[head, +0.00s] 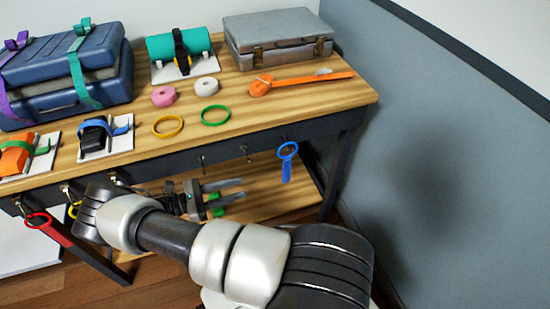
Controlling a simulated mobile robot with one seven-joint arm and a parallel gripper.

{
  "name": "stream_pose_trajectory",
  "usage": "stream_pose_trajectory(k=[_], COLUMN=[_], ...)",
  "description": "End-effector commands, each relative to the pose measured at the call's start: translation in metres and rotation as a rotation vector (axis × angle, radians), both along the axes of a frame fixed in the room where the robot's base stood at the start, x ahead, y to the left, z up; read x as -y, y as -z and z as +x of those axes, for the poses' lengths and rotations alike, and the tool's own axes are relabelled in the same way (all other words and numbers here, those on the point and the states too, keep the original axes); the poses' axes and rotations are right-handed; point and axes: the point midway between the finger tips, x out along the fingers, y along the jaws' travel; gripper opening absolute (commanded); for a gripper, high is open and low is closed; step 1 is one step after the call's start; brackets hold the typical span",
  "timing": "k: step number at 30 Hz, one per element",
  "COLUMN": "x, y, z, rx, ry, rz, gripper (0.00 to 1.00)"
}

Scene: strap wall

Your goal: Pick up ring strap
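Several ring straps hang along the front of the table. A blue ring strap (287,163) hangs from a hook at the right, with its ring on top. A red ring strap (46,226) hangs at the far left. A yellow one (73,209) is mostly hidden behind my arm. My gripper (241,189) is below the table's front edge, left of the blue strap and apart from it. Its two fingers point right and stand apart. Green pieces (218,212) show between and below the fingers; most of that green thing is hidden, and I cannot tell whether the fingers touch it.
On the wooden table (262,105) lie blue cases (70,70), a grey case (280,40), a teal roll (180,44), tape rolls, a yellow ring, a green ring and an orange strap. Empty hooks (245,153) line the front. A grey partition (440,150) stands at the right.

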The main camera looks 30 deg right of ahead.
Motion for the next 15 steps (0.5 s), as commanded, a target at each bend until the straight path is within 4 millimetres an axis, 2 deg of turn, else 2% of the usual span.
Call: stream_pose_trajectory(k=[5,15], x=[0.016,0.087], y=[0.000,0.000], z=[-0.004,-0.021], rx=[-0.002,-0.002], ry=[0.001,0.001], rz=[-0.005,-0.005], gripper=[0.33,0.33])
